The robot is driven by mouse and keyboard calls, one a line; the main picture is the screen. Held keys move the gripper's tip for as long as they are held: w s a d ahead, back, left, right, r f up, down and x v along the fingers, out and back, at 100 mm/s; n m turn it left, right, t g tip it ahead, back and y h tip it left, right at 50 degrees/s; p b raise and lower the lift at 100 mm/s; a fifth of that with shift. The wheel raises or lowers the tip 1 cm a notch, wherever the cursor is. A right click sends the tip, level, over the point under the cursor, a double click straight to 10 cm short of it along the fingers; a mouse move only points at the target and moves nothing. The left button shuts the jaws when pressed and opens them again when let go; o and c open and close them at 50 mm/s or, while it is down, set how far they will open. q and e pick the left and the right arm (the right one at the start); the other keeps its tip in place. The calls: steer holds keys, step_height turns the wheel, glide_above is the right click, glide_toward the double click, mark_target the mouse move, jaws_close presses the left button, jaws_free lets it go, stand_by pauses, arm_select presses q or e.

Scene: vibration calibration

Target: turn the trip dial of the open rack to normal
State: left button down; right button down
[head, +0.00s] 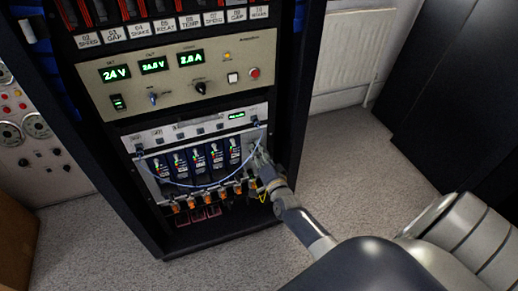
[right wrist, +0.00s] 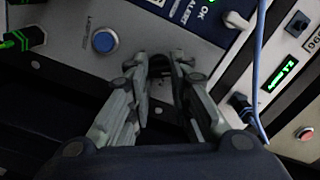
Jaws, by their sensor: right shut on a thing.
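The open rack (head: 292,110) stands upright in the head view, with its panels and modules facing me. My right gripper (head: 262,163) is at the right end of the lower module row. In the right wrist view its two fingers (right wrist: 172,68) are closed on a small dark knob, which looks like the trip dial (right wrist: 172,60). The fingers cover most of the knob, so I cannot tell which position it points to. In the head view the gripper hides it. My left gripper is not in view.
A blue cable (head: 190,186) hangs across the modules, and a blue cable (right wrist: 257,65) passes close right of the fingers in the wrist view. A blue button (right wrist: 103,40) is to their left. A power panel (head: 180,75) with green readouts is above. Carpet (head: 345,145) lies clear right of the rack.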

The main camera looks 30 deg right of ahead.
arm_select(q)
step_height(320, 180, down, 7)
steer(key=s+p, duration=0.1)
steer(key=shift+p, duration=0.35)
arm_select(e)
steer(key=shift+a+n, duration=0.1)
steer(key=shift+n, duration=2.6)
steer(key=c, duration=1.4)
jaws_free()
steer(key=shift+c, duration=0.2)
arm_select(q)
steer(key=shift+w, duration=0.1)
arm_select(e)
steer(key=shift+s, duration=0.1)
steer(key=v, duration=1.1)
steer(key=shift+s+a, duration=0.2)
steer(key=shift+s, duration=0.2)
steer(key=shift+a, duration=0.1)
